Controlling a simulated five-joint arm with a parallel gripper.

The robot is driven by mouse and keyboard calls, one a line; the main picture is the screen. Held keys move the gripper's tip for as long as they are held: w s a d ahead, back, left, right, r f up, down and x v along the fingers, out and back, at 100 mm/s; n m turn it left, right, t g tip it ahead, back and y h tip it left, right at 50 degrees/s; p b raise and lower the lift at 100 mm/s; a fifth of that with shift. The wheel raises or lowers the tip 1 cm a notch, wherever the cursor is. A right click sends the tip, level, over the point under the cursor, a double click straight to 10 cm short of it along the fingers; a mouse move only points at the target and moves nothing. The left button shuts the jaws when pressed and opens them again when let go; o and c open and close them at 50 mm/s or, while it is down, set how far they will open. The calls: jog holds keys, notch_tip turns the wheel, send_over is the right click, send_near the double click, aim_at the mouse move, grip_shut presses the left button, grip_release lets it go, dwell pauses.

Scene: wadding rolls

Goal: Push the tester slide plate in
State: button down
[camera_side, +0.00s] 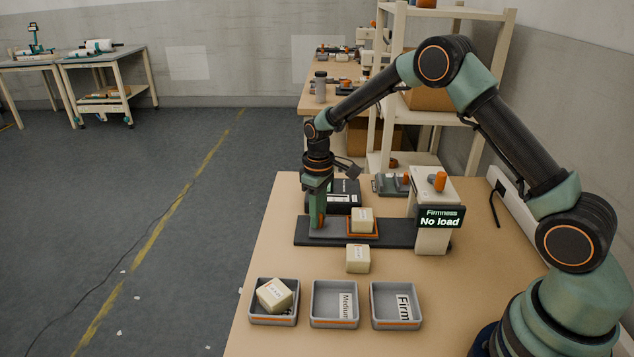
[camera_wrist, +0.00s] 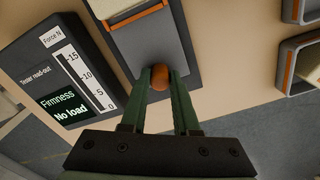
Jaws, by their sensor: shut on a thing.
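The tester's grey slide plate (camera_side: 336,229) lies on its dark base, left of the tester's pale column (camera_side: 434,195). A cream block (camera_side: 362,217) sits on the plate in an orange-edged holder, outside the column. My gripper (camera_side: 318,224) points down at the plate's left end. In the wrist view, my fingers (camera_wrist: 160,80) are shut on the plate's round orange knob (camera_wrist: 160,74), and the grey plate (camera_wrist: 150,45) extends beyond it. The display (camera_side: 440,217) reads "Firmness No load". The wrist view also shows the force read-out panel (camera_wrist: 65,80).
A second cream block (camera_side: 357,259) stands on the table in front of the base. Three grey bins line the front: the left one (camera_side: 273,321) holds a tilted block, and the "Medium" (camera_side: 334,323) and "Firm" (camera_side: 396,323) bins are empty. A grey-green device (camera_side: 391,185) stands behind.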

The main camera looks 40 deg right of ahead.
aim_at(378, 230)
jog(key=shift+r, duration=0.1)
jog(key=s+d, duration=1)
jog(key=shift+s+d, duration=0.1)
jog(key=shift+d, duration=0.05)
jog(key=c, duration=0.7)
grip_release()
jog(key=shift+o, duration=0.2)
jog(key=shift+r, duration=0.1)
